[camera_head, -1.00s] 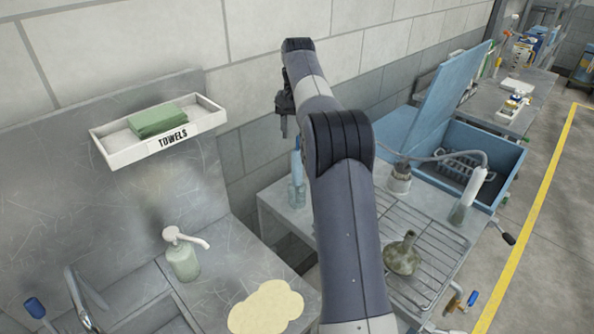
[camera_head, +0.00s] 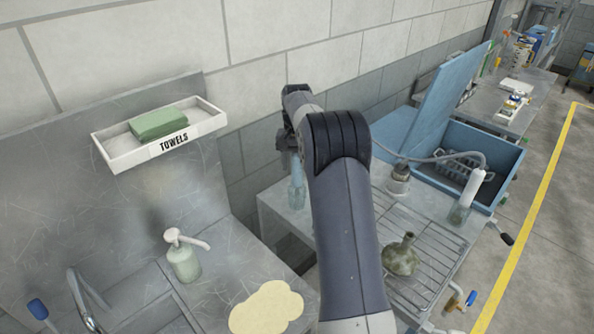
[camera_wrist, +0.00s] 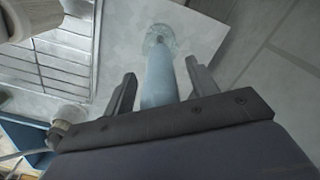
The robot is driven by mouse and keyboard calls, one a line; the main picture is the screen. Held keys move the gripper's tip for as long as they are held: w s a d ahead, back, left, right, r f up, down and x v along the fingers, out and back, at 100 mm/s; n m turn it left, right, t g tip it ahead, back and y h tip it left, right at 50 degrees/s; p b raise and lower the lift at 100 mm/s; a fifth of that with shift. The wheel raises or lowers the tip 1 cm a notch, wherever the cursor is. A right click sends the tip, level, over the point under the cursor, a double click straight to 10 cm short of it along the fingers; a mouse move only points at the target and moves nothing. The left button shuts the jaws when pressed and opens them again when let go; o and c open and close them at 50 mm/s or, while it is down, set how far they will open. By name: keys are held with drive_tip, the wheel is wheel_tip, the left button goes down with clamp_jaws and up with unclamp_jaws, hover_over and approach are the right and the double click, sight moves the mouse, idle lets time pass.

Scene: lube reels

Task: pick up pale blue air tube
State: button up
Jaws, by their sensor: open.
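The pale blue air tube (camera_wrist: 160,82) stands upright at the back left of the metal bench, its lower end in a clear cup (camera_wrist: 158,37). In the head view the tube (camera_head: 296,168) shows just below my gripper (camera_head: 289,142), which partly hides its upper part. My gripper (camera_wrist: 160,72) is open over the tube in the wrist view. One finger lies on each side of the tube, with a narrow gap at both. The tube's near end is hidden behind the gripper body.
A wire rack (camera_head: 432,248) holds a dull flask (camera_head: 402,255). A white-capped bottle (camera_head: 470,190) with a hose stands before an open blue box (camera_head: 510,160). A pump bottle (camera_head: 183,258) and towel tray (camera_head: 112,150) are at left. The wall is close behind.

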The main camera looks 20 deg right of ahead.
drive_tip(key=shift+c, duration=0.3)
clamp_jaws()
idle(0.4)
wheel_tip(320, 180, up, 14)
drive_tip(key=p, duration=0.3)
drive_tip(key=shift+f, duration=0.1)
wheel_tip(320, 180, up, 8)
drive_tip(key=shift+f+p, duration=0.15)
drive_tip(key=shift+p, duration=0.15)
idle(0.4)
